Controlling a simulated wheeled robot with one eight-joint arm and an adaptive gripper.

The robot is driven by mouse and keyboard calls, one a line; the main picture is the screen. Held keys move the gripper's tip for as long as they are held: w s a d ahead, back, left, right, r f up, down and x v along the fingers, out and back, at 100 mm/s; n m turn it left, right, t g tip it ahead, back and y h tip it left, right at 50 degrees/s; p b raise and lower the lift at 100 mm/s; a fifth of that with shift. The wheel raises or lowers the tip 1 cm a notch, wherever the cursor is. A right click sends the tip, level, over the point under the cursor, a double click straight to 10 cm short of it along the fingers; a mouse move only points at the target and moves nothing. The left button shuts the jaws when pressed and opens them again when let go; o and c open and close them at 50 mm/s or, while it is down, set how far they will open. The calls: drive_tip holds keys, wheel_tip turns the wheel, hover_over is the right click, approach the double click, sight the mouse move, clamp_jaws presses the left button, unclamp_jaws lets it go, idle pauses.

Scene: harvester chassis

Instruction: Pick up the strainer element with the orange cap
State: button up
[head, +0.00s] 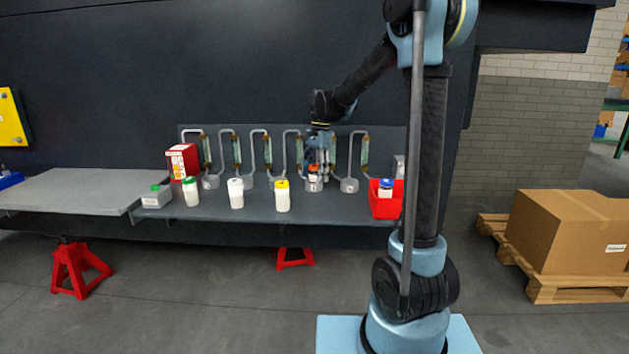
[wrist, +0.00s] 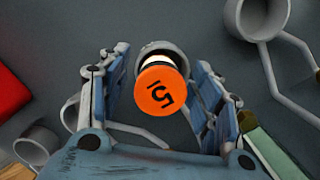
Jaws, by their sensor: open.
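The strainer element with the orange cap (wrist: 161,92) shows in the wrist view, its cap marked with dark characters and facing the camera. Its white body shows just behind the cap, and it stands in a grey round cup (wrist: 162,50). In the head view the orange cap (head: 314,167) shows small, below my gripper (head: 318,160). In the wrist view my gripper (wrist: 155,100) is open, with one blue finger on each side of the cap. The lower part of the element is hidden in the cup.
Other grey cups with curved pipes line the shelf (head: 260,208). White bottles with green (head: 190,190), white (head: 235,193) and yellow caps (head: 282,195) stand in front. A red bin (head: 385,203) holds a blue-capped bottle (head: 386,186) at right. A red box (head: 182,160) stands at left.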

drive_tip(key=c, duration=1.3)
drive_tip(key=shift+r, duration=0.1)
wheel_tip(320, 180, up, 15)
idle(0.4)
